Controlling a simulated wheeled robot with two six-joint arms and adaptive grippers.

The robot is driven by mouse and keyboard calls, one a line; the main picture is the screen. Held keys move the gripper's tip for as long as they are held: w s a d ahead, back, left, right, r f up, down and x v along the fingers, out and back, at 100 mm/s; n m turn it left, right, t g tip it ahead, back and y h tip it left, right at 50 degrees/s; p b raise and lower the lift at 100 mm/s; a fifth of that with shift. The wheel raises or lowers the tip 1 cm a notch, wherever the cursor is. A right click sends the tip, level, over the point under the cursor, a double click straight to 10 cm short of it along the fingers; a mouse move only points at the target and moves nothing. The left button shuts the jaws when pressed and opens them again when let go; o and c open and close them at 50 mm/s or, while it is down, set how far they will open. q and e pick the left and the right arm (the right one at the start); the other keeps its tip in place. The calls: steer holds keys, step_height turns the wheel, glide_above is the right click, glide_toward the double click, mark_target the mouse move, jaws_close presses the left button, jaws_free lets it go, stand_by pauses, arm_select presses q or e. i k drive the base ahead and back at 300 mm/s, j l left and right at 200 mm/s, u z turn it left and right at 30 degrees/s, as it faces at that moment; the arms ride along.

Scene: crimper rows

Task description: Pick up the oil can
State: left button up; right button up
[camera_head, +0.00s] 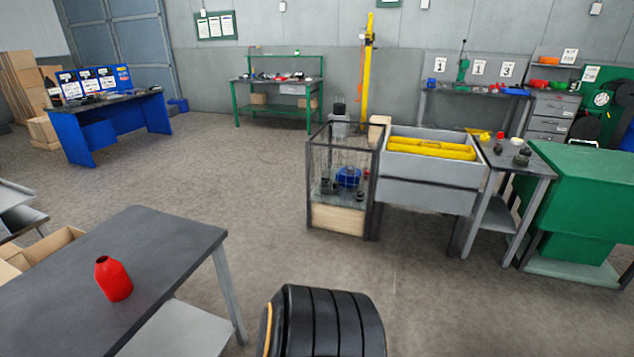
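A red bottle-shaped can (115,281) with a narrow neck stands on the dark grey table (160,237) at the lower left of the head view. It looks like the oil can; no label can be read on it. It stands apart from the table's edges, with bare tabletop around it. Neither of my grippers is in view, and nothing touches the can.
A cardboard box (52,245) is behind the table at the left. A black ribbed rounded shape (326,325) fills the bottom centre; I cannot tell what it is. A wire-sided cage (341,180) and grey bin (430,192) stand farther back. Open floor lies between.

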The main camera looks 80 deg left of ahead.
mark_target(110, 275)
steer(key=k+u, duration=0.15)
steer(key=u, duration=4.05)
steer(key=k+j+u, duration=0.15)
steer(key=j+u, duration=0.25)
steer(key=j, duration=0.35)
steer(key=j+u, duration=0.4)
steer(key=j, duration=0.35)
